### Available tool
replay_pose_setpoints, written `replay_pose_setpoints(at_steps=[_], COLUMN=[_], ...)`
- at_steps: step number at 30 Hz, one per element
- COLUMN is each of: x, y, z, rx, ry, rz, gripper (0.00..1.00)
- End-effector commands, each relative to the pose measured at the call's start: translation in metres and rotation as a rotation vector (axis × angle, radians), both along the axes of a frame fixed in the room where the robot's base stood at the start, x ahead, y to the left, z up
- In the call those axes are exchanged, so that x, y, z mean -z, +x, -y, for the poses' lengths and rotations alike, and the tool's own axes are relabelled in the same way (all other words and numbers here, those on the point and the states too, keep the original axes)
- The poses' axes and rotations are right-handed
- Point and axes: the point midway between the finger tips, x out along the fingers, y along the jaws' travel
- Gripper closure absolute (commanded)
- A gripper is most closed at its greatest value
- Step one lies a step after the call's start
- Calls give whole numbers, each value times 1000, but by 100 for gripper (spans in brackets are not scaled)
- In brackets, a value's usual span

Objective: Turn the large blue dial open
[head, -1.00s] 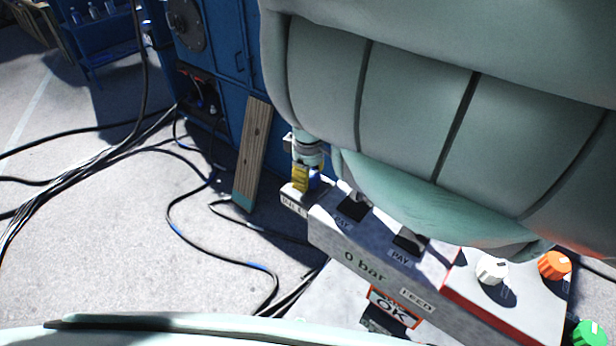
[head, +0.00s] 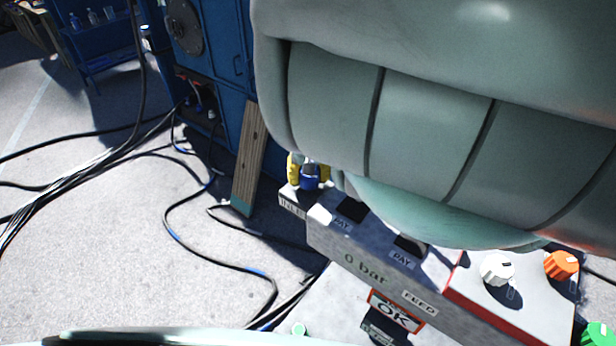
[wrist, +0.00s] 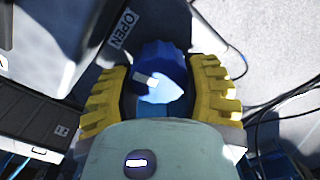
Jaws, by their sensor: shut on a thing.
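The large blue dial (wrist: 158,72) shows in the wrist view between the two yellow ribbed fingers of my gripper (wrist: 160,85). It has a pale mark on its top, and the fingers are shut around its sides. A label reading OPEN (wrist: 123,27) lies up and left of the dial. In the head view the blue dial (head: 310,177) sits at the far left end of the grey control panel, with a yellow finger of my gripper (head: 301,170) beside it. My arm hides much of the panel's back and most of the gripper.
The control panel (head: 345,240) carries a white knob (head: 496,269), an orange knob (head: 561,265) and a green knob (head: 597,334) at right. A wooden plank (head: 249,160) leans on a blue cabinet (head: 225,60). Black cables (head: 190,235) lie across the floor at left.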

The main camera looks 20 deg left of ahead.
Motion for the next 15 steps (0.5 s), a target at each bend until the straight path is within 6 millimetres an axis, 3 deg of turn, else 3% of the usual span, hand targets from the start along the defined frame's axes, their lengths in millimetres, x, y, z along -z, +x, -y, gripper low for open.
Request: replay_pose_setpoints(at_steps=[15], x=[1], y=[1], z=[1], rx=[208], ry=[0], rz=[0], gripper=[86])
